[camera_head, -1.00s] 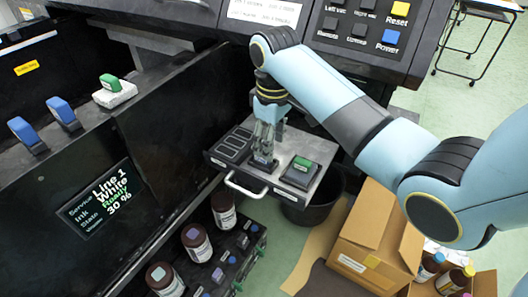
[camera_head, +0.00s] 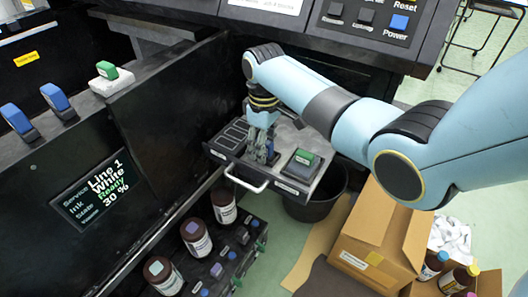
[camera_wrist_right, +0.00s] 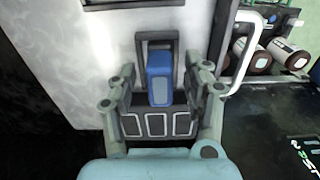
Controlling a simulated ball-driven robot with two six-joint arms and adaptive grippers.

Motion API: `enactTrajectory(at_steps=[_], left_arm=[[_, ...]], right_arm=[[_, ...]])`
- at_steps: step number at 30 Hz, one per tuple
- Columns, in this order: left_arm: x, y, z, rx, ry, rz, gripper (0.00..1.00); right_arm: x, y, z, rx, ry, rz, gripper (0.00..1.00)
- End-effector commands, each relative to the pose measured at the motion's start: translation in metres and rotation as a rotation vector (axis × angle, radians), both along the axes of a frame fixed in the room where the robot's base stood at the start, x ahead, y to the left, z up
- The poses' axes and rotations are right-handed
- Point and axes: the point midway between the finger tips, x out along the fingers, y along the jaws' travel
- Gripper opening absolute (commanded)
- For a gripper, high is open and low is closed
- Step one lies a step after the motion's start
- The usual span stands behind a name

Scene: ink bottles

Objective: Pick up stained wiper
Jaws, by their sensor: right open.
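My right gripper (camera_head: 262,155) points down over the left part of the pull-out tray (camera_head: 285,185). In the right wrist view its fingers (camera_wrist_right: 160,95) stand open on either side of a blue block (camera_wrist_right: 159,80), which looks like a wiper handle. The block shows only as a small blue patch between the fingers in the head view (camera_head: 270,151). I cannot make out stains on it. A green-topped block (camera_head: 304,157) sits on a dark base at the tray's right. My left gripper is not in view.
Two blue-handled pieces (camera_head: 54,96) and a green-topped white block (camera_head: 107,71) stand on the ledge at left. Brown ink bottles (camera_head: 196,238) stand below the tray. A cardboard box (camera_head: 375,225) and a black bin (camera_head: 318,208) are at right.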

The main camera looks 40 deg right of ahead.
Motion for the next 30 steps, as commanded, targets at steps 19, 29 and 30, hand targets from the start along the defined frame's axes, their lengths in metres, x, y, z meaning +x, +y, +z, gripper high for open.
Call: enactTrajectory(at_steps=[19, 29, 30], left_arm=[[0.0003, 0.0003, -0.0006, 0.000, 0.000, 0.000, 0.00], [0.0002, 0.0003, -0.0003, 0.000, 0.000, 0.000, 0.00], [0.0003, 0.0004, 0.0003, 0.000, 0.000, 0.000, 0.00]], right_arm=[[0.0001, 0.0003, -0.0032, 0.000, -0.001, 0.000, 0.02], [0.0002, 0.0002, -0.0020, 0.000, -0.001, 0.000, 0.00], [0.0003, 0.0002, -0.0006, 0.000, -0.001, 0.000, 0.00]])
